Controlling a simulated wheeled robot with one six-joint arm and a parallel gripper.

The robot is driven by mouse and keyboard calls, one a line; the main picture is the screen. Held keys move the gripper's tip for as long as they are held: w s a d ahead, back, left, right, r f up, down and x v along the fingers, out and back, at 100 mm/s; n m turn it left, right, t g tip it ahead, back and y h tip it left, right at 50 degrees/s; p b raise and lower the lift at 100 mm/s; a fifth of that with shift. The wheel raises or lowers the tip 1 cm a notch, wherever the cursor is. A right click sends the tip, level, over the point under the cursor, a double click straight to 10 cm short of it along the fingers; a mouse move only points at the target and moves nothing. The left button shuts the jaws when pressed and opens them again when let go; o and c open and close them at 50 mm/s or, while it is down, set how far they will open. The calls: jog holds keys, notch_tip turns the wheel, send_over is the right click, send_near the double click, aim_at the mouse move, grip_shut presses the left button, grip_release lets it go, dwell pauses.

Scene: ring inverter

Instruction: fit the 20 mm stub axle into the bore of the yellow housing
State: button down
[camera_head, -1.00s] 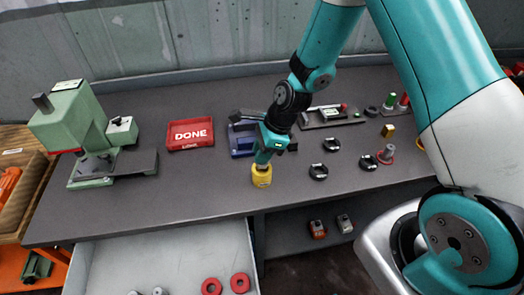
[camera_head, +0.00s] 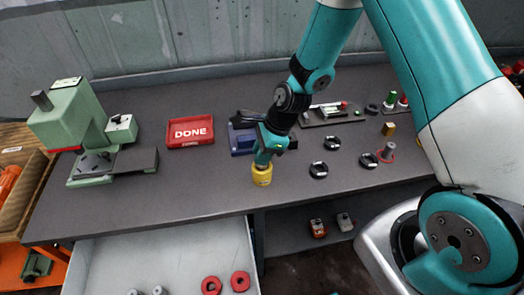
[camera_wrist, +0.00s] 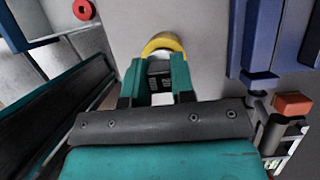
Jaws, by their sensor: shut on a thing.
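The yellow housing (camera_head: 262,178) stands near the front edge of the grey bench, left of the middle. My gripper (camera_head: 263,160) points down right above it, with its fingertips close to the top. In the wrist view my gripper (camera_wrist: 158,80) is shut on a dark and grey piece (camera_wrist: 160,68), which looks like the stub axle. The yellow housing's curved rim (camera_wrist: 164,42) shows just beyond it. The lower end of the held piece and the bore are hidden, so I cannot tell how far it sits inside.
A red DONE tray (camera_head: 190,132) and a green press (camera_head: 85,130) stand to the left. A blue fixture (camera_head: 241,141) is close behind my gripper. Several black rings (camera_head: 319,170) lie to the right. An open drawer (camera_head: 165,262) with red rings is below the front edge.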

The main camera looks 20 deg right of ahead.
jog(key=shift+f+b, duration=0.55)
jog(key=shift+f, duration=0.45)
jog(key=c, duration=0.9)
grip_release()
jog(key=b+v, duration=0.2)
jog(key=v, duration=1.5)
jog(key=shift+s+r, duration=0.1)
jog(key=shift+r, duration=0.15)
jog(key=s+a+r+n, duration=0.3)
jog(key=s+n, duration=0.4)
jog(key=n, duration=0.2)
jog(key=s+a+r+n, duration=0.3)
jog(key=s+a+n, duration=0.1)
jog(key=s+n, duration=0.3)
jog(key=s+a+r+n, duration=0.3)
jog(key=s+n, duration=0.3)
jog(key=n, duration=0.5)
jog(key=shift+s+a+r+g, duration=0.15)
jog(key=shift+s+a+g, duration=0.25)
jog(key=shift+a, duration=0.05)
